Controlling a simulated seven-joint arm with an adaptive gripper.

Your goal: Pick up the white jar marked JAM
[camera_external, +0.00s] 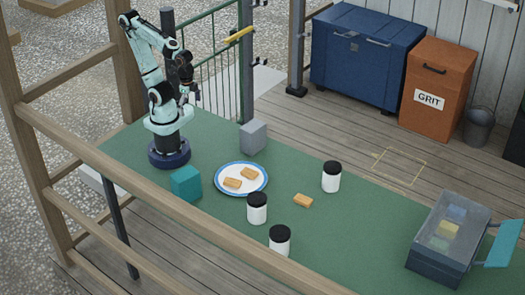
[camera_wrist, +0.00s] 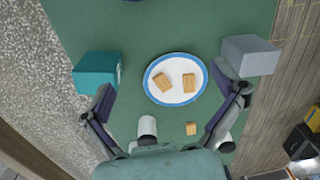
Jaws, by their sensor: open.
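Three white jars with black lids stand upright on the green table in the external view: one near the plate (camera_external: 257,214), one nearer the front (camera_external: 280,247) and one farther right (camera_external: 331,182). No lettering can be read on them, so I cannot tell which is marked JAM. In the wrist view, one white jar (camera_wrist: 147,126) shows below the plate; another white shape at lower right is partly hidden by a finger. My gripper (camera_external: 187,100) is raised near my base, left of the jars and apart from them. Its fingers (camera_wrist: 175,92) are spread wide and empty.
A blue-rimmed plate (camera_external: 241,191) holds two biscuits. A teal block (camera_external: 186,184) and a grey block (camera_external: 253,137) stand near it. A loose biscuit (camera_external: 303,200) lies between jars. A dark open box (camera_external: 447,264) is at right. Wooden rails (camera_external: 190,195) run along the front.

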